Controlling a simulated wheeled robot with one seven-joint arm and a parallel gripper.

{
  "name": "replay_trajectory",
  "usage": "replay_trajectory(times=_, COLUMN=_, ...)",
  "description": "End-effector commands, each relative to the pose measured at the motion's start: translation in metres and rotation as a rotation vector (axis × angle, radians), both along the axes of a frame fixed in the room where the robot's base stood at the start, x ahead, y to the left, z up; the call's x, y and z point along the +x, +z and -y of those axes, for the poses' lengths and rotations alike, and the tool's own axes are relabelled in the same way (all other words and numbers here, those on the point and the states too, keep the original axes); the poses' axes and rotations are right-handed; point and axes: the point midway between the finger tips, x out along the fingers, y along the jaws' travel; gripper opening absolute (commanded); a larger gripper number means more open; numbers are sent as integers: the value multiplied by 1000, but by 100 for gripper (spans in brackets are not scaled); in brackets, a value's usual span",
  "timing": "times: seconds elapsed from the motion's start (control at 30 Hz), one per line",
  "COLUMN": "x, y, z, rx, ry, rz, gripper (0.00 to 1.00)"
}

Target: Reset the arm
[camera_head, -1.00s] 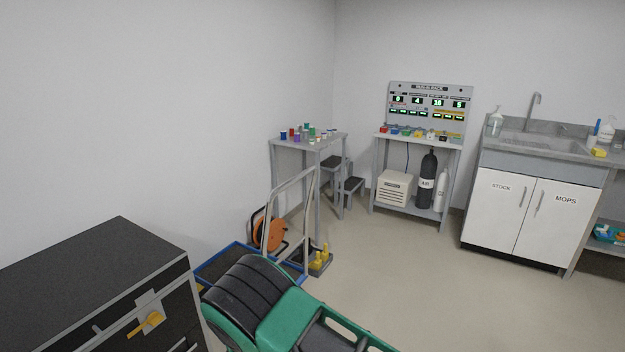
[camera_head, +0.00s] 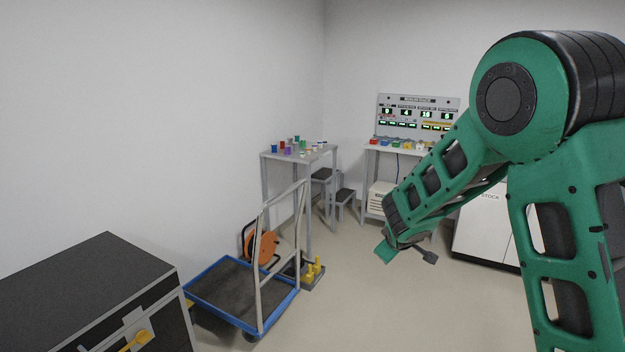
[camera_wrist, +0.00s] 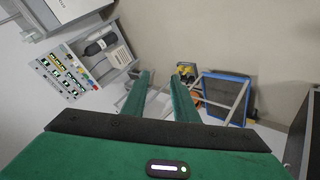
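My green arm reaches across the right side of the head view, bent at a large joint, with the forearm sloping down to the left. My gripper (camera_head: 408,254) is at its lower end, above open floor. In the wrist view my gripper (camera_wrist: 162,80) shows two green fingers standing apart with bare floor and wall between them. Nothing is between the fingers, so it is open and empty.
A blue-edged trolley (camera_head: 222,316) stands left of my arm, beside a black case (camera_head: 90,290). Behind are a table with small coloured items (camera_head: 320,155), a display panel (camera_head: 420,117) and a white cabinet (camera_head: 478,225). The middle floor (camera_head: 350,300) is clear.

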Motion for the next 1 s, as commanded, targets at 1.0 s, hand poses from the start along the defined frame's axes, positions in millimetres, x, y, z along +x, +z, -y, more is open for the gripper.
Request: replay_trajectory(times=1.0, x=-460, y=71, z=178, rx=627, ry=-1089, rz=-569, gripper=27)
